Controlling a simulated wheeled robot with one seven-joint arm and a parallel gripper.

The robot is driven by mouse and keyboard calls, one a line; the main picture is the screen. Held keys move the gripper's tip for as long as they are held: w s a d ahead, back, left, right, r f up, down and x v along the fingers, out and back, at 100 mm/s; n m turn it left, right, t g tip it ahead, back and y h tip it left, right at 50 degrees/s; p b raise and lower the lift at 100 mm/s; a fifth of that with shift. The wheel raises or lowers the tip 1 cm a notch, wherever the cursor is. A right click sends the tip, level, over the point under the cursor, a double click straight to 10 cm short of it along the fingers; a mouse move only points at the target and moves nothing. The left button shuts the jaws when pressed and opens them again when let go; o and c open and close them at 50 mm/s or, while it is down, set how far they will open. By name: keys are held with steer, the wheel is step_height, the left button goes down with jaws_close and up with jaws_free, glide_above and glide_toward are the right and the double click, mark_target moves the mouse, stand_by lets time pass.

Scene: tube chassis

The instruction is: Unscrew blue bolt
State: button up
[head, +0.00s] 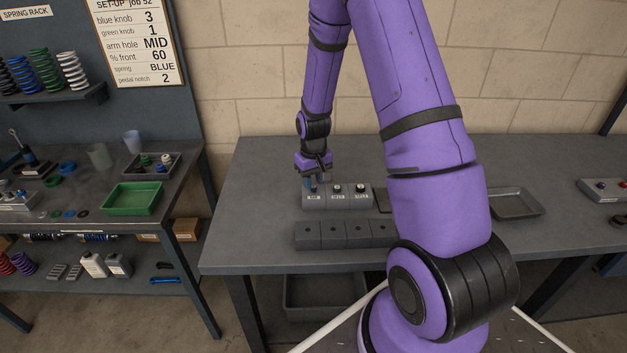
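My gripper (313,178) points down at the left end of a grey labelled block (338,203) on the middle bench. A small blue bolt (311,186) shows just under and between the fingertips, mostly hidden by them. I cannot tell whether the fingers touch it or how far they are apart. Two dark-topped bolts stand on the same block to the right, a middle one (337,188) and a right one (360,188). The block's labels are too small to read surely.
A dark grey block with several holes (320,242) lies in front. A shallow grey tray (521,211) sits to the right, past my arm, which hides part of the bench. The bench (255,185) is clear at left. A green tray (134,208) is on the left bench.

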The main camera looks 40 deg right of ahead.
steer(key=m, duration=1.2)
steer(key=shift+m, duration=0.3)
steer(key=m, duration=0.9)
steer(key=shift+m, duration=0.3)
steer(key=m, duration=0.3)
steer(key=shift+m, duration=0.4)
steer(key=m, duration=0.3)
steer(key=shift+f, duration=0.1)
